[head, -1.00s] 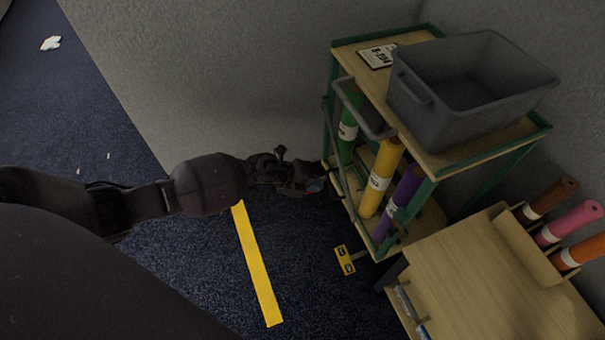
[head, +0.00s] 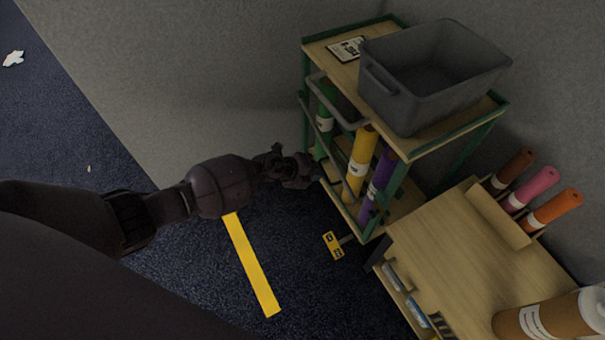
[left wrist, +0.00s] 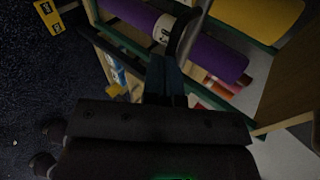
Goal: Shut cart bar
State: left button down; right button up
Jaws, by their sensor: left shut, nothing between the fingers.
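The cart (head: 450,146) has a green frame and wooden shelves and stands against the wall. A grey looped bar (head: 335,104) is at its upper left side, and a thinner dark bar (head: 311,122) slants down along the open side. My left gripper (head: 308,172) is shut and empty beside the cart's lower left side. In the left wrist view its dark fingers (left wrist: 165,80) are together, close to a grey curved bar (left wrist: 184,36) in front of the purple roll (left wrist: 145,20). I cannot tell whether they touch. My right gripper is out of view.
Green (head: 324,118), yellow (head: 359,166) and purple (head: 379,185) rolls stand in the cart. A grey bin (head: 396,103) is on top. A wooden unit (head: 450,245) with more rolls stands at right. Blue carpet with a yellow strip (head: 254,270) is clear in front.

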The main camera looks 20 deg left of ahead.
pick_arm(q)
jog(key=w+d, duration=0.1)
jog(key=d, duration=0.1)
jog(key=w+d, duration=0.1)
jog(key=d, duration=0.1)
jog(key=shift+w, duration=0.35)
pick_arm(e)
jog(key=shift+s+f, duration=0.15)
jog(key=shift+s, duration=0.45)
pick_arm(q)
jog(key=shift+d+r, duration=0.1)
jog(key=shift+d, duration=0.05)
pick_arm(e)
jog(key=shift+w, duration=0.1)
